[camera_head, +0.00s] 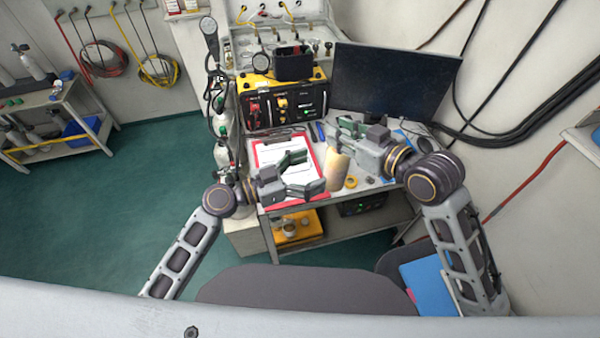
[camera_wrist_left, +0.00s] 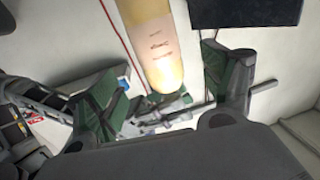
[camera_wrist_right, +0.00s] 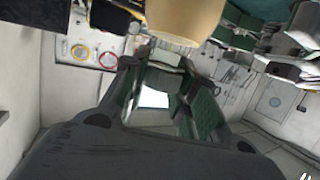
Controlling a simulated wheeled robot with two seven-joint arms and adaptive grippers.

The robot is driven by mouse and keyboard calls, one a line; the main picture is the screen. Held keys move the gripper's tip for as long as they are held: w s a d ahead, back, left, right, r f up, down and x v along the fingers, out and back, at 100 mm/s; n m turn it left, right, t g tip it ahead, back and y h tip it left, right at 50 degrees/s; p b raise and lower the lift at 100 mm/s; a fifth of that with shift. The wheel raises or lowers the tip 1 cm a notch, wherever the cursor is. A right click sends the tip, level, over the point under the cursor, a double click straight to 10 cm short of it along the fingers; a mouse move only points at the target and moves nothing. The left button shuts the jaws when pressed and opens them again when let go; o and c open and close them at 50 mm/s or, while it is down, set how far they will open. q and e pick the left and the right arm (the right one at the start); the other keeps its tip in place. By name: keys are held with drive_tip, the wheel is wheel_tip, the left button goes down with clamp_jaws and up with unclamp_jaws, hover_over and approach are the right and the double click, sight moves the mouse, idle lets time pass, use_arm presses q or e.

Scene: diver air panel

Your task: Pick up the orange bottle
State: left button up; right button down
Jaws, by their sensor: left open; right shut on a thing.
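The orange bottle (camera_head: 338,170), a pale orange cylinder, is up in the air over the front of the desk in the head view. My right gripper (camera_head: 342,128) is at its upper end, shut on it. In the right wrist view the bottle (camera_wrist_right: 185,15) shows its wide body beyond the fingertips, with a narrower pale end between them. My left gripper (camera_head: 314,172) is open and empty, just left of the bottle, with its jaws facing it. In the left wrist view the bottle (camera_wrist_left: 157,45), with small markings, appears between the open fingers; whether they touch it cannot be told.
The desk holds a red clipboard (camera_head: 262,153) with paper, a yellow air panel (camera_head: 284,103), a dark monitor (camera_head: 395,82) and a yellow tape roll (camera_head: 351,183). A dark chair (camera_head: 300,290) stands in front. Green floor at left is open.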

sight(338, 160)
use_arm(q)
drive_tip(key=shift+x, duration=4.1)
drive_tip(key=c, duration=1.3)
drive_tip(key=shift+r, duration=0.1)
drive_tip(key=shift+c, duration=1.1)
use_arm(e)
drive_tip(key=c, duration=1.6)
unclamp_jaws()
drive_tip(key=o, duration=0.5)
drive_tip(key=shift+o, duration=0.2)
drive_tip(key=shift+w+r, duration=0.1)
